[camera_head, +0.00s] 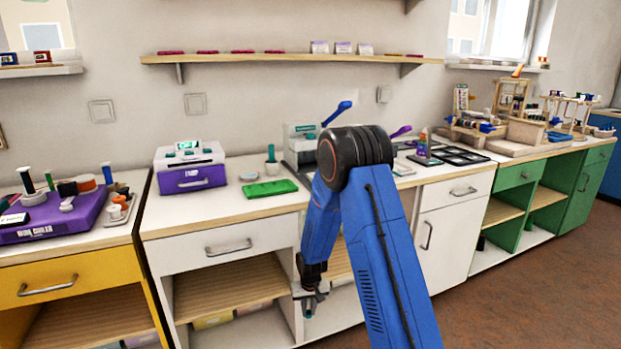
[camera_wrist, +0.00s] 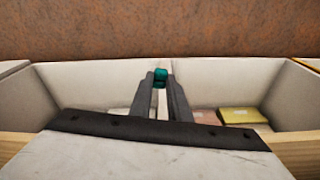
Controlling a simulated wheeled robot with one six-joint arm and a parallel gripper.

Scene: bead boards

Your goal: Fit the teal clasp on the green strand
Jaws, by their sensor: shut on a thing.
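My gripper (camera_head: 311,300) hangs low in front of the white cabinet, under my blue arm, in the head view. In the wrist view my gripper (camera_wrist: 160,80) is shut on a small teal piece (camera_wrist: 159,76), which looks like the teal clasp. It sits between the fingertips, and the fingers partly hide it. I cannot make out a green strand in either view. Small stands with coloured beads (camera_head: 573,108) are on the far right bench, too small to tell strands apart.
A green tray (camera_head: 270,188) and a purple machine (camera_head: 190,170) stand on the white counter (camera_head: 215,216). A yellow cabinet (camera_head: 70,278) is at the left, a green cabinet (camera_head: 519,177) at the right. Open brown floor (camera_head: 520,290) lies at the lower right.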

